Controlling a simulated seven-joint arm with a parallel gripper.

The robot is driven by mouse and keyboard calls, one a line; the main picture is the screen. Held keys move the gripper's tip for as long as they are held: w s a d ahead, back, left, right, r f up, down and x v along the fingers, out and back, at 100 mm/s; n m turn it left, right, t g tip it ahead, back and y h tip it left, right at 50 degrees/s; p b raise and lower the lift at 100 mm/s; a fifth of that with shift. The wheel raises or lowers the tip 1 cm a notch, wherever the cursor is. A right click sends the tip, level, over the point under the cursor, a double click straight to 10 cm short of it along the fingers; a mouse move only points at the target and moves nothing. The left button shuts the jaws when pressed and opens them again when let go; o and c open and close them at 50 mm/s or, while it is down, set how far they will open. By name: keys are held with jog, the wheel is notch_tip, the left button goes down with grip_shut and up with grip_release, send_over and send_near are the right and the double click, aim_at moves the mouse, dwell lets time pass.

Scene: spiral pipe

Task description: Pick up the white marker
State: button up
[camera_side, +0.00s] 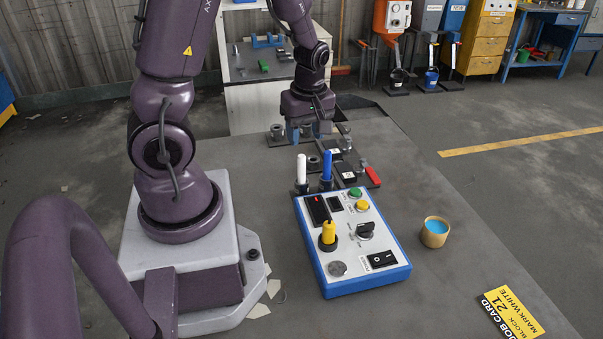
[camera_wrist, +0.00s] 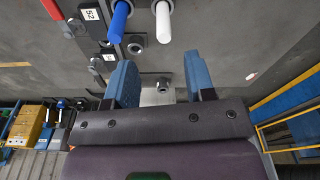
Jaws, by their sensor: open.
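The white marker (camera_side: 301,170) stands upright in a dark holder at the back left of the blue-edged control panel. It also shows at the top of the wrist view (camera_wrist: 163,22). The blue marker (camera_side: 327,166) stands upright just right of it in the side view, and left of it in the wrist view (camera_wrist: 120,20). My gripper (camera_side: 309,132) hangs behind and above both markers, clear of them. In the wrist view its two blue fingers (camera_wrist: 158,80) are spread, with nothing held between them.
The control panel (camera_side: 392,276) carries buttons, switches and a yellow upright piece (camera_side: 328,234). Metal fixtures and black blocks (camera_side: 345,172) sit close behind the markers. A small cup (camera_side: 434,232) and a job card (camera_side: 511,313) lie to the right. The table between panel and cup is clear.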

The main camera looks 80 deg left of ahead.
aim_at(302, 156)
jog(key=f, duration=0.6)
jog(key=a+f, duration=0.1)
jog(key=f, duration=0.1)
jog(key=shift+s+f, duration=0.4)
jog(key=shift+c, duration=0.5)
grip_shut()
